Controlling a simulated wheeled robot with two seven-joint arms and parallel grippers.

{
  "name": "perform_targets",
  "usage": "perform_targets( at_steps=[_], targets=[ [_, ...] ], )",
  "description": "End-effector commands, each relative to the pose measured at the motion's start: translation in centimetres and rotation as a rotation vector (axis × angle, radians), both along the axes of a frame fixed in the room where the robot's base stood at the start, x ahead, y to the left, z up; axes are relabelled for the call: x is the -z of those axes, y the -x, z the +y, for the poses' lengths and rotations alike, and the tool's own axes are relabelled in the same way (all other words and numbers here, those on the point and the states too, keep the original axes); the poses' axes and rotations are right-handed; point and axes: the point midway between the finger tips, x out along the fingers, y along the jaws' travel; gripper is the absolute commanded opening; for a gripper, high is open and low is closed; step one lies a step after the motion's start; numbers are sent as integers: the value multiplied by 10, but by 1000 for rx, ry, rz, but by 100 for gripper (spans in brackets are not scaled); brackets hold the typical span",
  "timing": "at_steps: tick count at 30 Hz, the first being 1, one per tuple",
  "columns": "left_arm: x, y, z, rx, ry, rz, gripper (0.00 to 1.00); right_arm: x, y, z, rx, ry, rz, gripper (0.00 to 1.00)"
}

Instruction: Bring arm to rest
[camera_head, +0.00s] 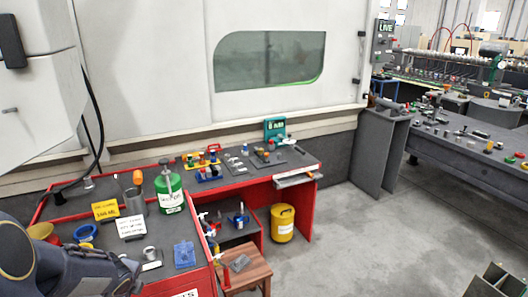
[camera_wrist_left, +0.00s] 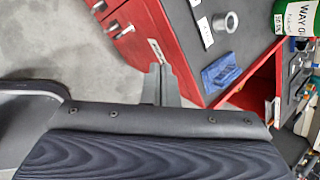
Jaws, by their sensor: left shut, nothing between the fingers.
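My left arm (camera_head: 75,270) comes in at the lower left of the head view, in front of the red workbench. My left gripper (camera_wrist_left: 159,82) shows in the left wrist view as two narrow grey fingers close together, shut and empty. It is beside the bench's red drawer side, with bare floor behind it. In the head view its fingertips cannot be made out. My right gripper is in neither view. A green barrel (camera_head: 170,192) with a white label stands upright on the bench.
Grey floor (camera_head: 350,250) is clear to the right. A large machine stands behind.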

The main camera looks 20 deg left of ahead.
Motion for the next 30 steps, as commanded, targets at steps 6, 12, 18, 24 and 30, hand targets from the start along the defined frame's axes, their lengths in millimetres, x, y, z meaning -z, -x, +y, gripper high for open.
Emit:
perform_targets(
  at_steps=[6, 12, 18, 24, 30],
  targets=[
    [-79, 30, -118, -665, 516, -286, 0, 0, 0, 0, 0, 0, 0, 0],
    [-109, 83, -228, -1087, 991, -249, 0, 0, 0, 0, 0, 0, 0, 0],
    [-119, 116, -283, -1277, 1202, -128, 0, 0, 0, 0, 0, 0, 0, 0],
    [-119, 121, -291, -1307, 1229, -103, 0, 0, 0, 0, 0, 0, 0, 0],
    [-120, 121, -290, -1306, 1227, -105, 0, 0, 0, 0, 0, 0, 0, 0]
  ],
)
